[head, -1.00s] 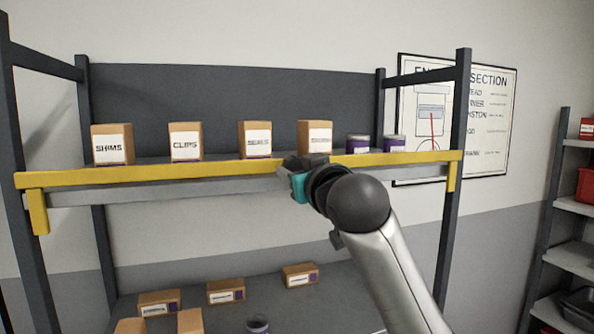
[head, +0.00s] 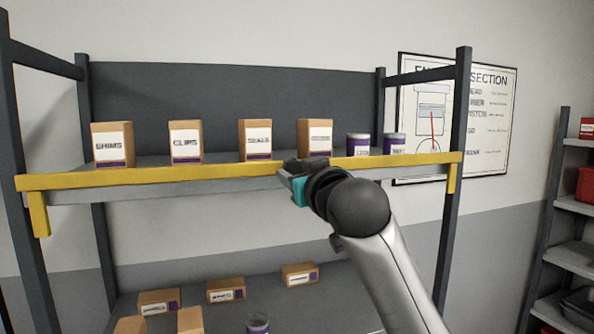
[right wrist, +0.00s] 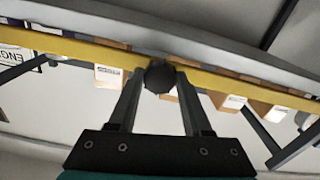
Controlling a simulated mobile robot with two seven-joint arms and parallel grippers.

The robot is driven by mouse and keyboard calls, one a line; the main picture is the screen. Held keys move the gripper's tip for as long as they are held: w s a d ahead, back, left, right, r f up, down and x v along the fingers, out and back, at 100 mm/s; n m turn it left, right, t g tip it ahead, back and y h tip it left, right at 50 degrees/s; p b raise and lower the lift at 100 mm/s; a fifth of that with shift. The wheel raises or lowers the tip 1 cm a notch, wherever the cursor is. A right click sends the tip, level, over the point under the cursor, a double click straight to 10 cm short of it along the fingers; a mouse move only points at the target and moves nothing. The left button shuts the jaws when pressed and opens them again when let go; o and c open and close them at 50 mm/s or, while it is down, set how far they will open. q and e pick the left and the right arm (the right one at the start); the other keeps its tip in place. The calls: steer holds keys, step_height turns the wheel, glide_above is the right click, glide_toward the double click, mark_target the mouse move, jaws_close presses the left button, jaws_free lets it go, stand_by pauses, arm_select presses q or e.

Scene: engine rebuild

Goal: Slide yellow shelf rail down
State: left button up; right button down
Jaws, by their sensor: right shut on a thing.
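The yellow shelf rail (head: 150,177) runs along the front of the upper shelf in the head view, with a short yellow leg hanging at each end. It crosses the right wrist view (right wrist: 80,50) at a slant. My right gripper (head: 291,167) is at the middle of the rail. In the right wrist view its fingers are shut on a dark round knob (right wrist: 159,76) at the rail. In the head view, my gripper hides the knob and a little of the rail. My left gripper is not in view.
Boxes labelled SHIMS (head: 112,147) and CLIPS (head: 185,143), two more boxes and two purple-banded cans (head: 357,144) stand on the upper shelf behind the rail. Several boxes (head: 226,290) lie on the lower shelf. Dark posts (head: 455,190) flank the unit.

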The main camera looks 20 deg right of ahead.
step_height(320, 180, down, 6)
steer(key=shift+r+b, duration=0.1)
steer(key=shift+b, duration=0.85)
steer(key=c, duration=0.7)
jaws_free()
steer(key=shift+c, duration=0.2)
steer(key=o, duration=0.4)
steer(key=shift+r, duration=0.1)
